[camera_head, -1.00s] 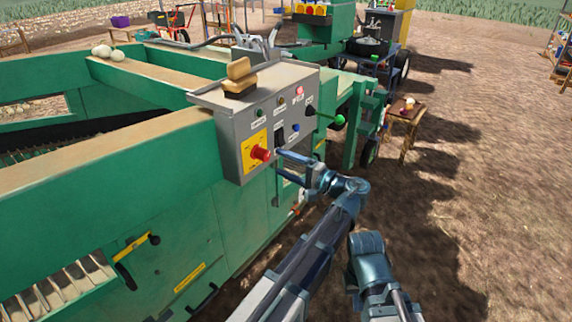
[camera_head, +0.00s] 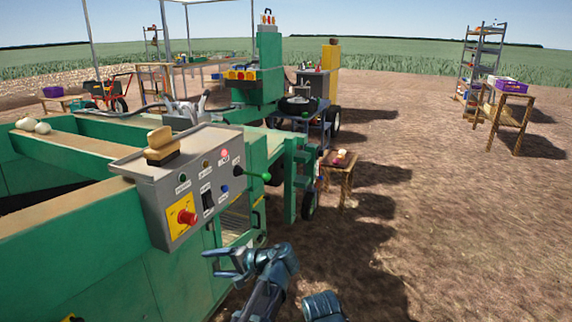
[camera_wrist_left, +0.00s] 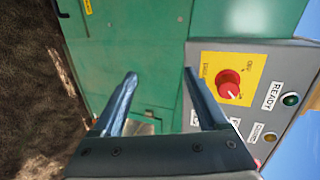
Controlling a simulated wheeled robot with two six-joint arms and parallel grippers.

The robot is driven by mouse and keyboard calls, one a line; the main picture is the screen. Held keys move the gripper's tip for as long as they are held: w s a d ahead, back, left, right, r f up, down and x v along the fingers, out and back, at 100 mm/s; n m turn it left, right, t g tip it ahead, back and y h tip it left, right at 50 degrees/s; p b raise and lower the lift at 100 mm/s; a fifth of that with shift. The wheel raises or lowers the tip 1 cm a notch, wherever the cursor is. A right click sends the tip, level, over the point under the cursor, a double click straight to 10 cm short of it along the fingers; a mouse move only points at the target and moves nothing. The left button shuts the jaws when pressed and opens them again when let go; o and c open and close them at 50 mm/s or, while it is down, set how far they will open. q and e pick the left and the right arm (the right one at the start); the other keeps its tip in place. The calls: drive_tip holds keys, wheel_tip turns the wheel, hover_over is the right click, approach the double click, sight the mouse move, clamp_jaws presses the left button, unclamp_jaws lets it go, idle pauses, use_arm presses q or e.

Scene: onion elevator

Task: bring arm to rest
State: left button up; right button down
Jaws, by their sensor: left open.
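My left gripper (camera_head: 222,264) is open and empty in the head view, low in front of the green machine (camera_head: 160,275). It is below and to the right of the grey control panel (camera_head: 190,190), apart from it. In the left wrist view its two fingers (camera_wrist_left: 160,85) are spread with nothing between them. The red knob on its yellow plate (camera_head: 187,217) also shows in the left wrist view (camera_wrist_left: 229,84), to the right of the fingers. Part of my right arm (camera_head: 322,306) shows at the bottom edge; its gripper is out of view.
A brush (camera_head: 161,146) lies on the panel top, and a green-knobbed lever (camera_head: 264,176) sticks out at its right. A small wooden table (camera_head: 338,172) stands beyond the machine. Bare soil to the right is open, up to a table with a purple crate (camera_head: 511,85).

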use_arm(q)
drive_tip(key=s+d+f+n+g+h, duration=0.2)
drive_tip(key=s+d+f+h, duration=0.2)
drive_tip(key=s+f+h, duration=0.25)
drive_tip(key=s+d+f+n+g+h, duration=0.1)
drive_tip(key=s+d+f+h, duration=0.2)
drive_tip(key=s+f+h, duration=0.35)
drive_tip(key=s+d+r+m+p, duration=0.1)
drive_tip(key=s+d+r+p, duration=0.1)
drive_tip(key=r+p, duration=0.5)
drive_tip(key=s+d+r+m+p, duration=0.1)
drive_tip(key=s+d+r+p, duration=0.1)
drive_tip(key=d+r+p, duration=0.3)
drive_tip(key=s+d+r+m+g+y+p, duration=0.1)
drive_tip(key=d+r+p, duration=0.3)
drive_tip(key=r+p, duration=0.5)
drive_tip(key=shift+s+d+m+p, duration=0.3)
drive_tip(key=shift+s+m, duration=0.1)
drive_tip(key=shift+s, duration=0.45)
